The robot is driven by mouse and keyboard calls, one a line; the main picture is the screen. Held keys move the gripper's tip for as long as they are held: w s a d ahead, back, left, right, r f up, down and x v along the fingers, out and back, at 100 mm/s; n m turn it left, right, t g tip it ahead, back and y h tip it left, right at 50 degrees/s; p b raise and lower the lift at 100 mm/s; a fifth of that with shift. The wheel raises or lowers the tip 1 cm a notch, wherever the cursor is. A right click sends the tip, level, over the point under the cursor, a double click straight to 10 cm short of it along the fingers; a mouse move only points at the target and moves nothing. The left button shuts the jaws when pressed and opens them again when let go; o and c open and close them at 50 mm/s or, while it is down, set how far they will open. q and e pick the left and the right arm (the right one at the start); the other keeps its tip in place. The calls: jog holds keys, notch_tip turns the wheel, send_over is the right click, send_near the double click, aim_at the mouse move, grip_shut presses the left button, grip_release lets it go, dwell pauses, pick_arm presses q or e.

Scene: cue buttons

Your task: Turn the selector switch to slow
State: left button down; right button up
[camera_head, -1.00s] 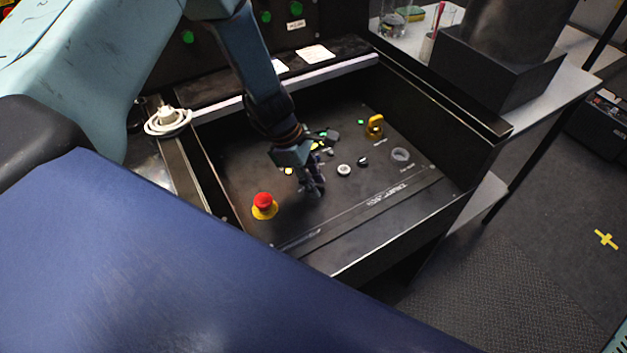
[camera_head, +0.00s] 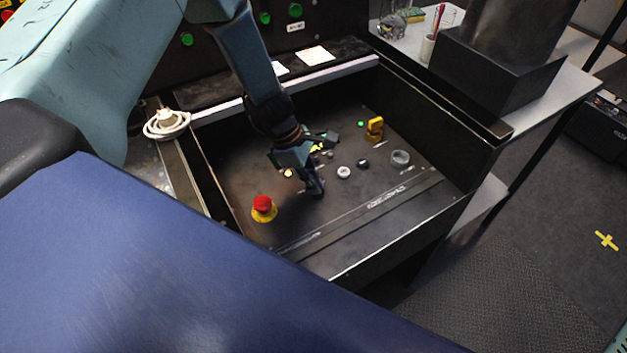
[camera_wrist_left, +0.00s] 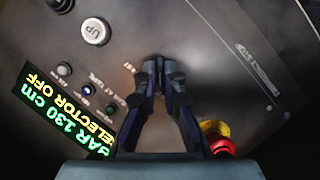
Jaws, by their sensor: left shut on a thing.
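My left gripper (camera_head: 316,189) reaches down to the black control panel (camera_head: 240,178). In the left wrist view its two fingertips (camera_wrist_left: 160,66) are close together at the panel face, shut on the selector switch. The switch itself is small and dark and mostly hidden between the fingers, so its pointing direction cannot be read. A lit display (camera_wrist_left: 58,112) in the wrist view shows "BAR 130 cm" and "SELECTOR OFF". My right gripper is not in view.
A red emergency button on a yellow base (camera_head: 262,206) stands left of the gripper. A white button marked UP (camera_wrist_left: 95,32), a black button (camera_head: 363,163), a grey ring (camera_head: 400,158) and a yellow part (camera_head: 375,128) are also on the panel. Raised walls enclose it.

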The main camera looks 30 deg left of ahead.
pick_arm(q)
jog(key=shift+s+f, duration=0.1)
jog(key=shift+m+g+p, duration=0.4)
jog(key=shift+m+g, duration=0.1)
jog(key=shift+m, duration=0.5)
jog(key=shift+m+g, duration=0.3)
jog(key=shift+m, duration=0.6)
jog(key=m, duration=0.1)
jog(key=m+g, duration=0.1)
jog(key=m, duration=0.1)
jog(key=m+b, duration=0.1)
jog(key=shift+w+f+m+g, duration=0.1)
jog(key=shift+w+m+g, duration=0.2)
jog(key=shift+g, duration=0.1)
jog(key=shift+s+d+m, duration=0.1)
jog(key=shift+m, duration=0.2)
jog(key=c, duration=1.5)
grip_release()
jog(key=shift+w, duration=0.25)
jog(key=shift+o, duration=0.2)
jog(key=shift+r, duration=0.2)
jog(key=v, duration=1.2)
jog(key=shift+d, duration=0.2)
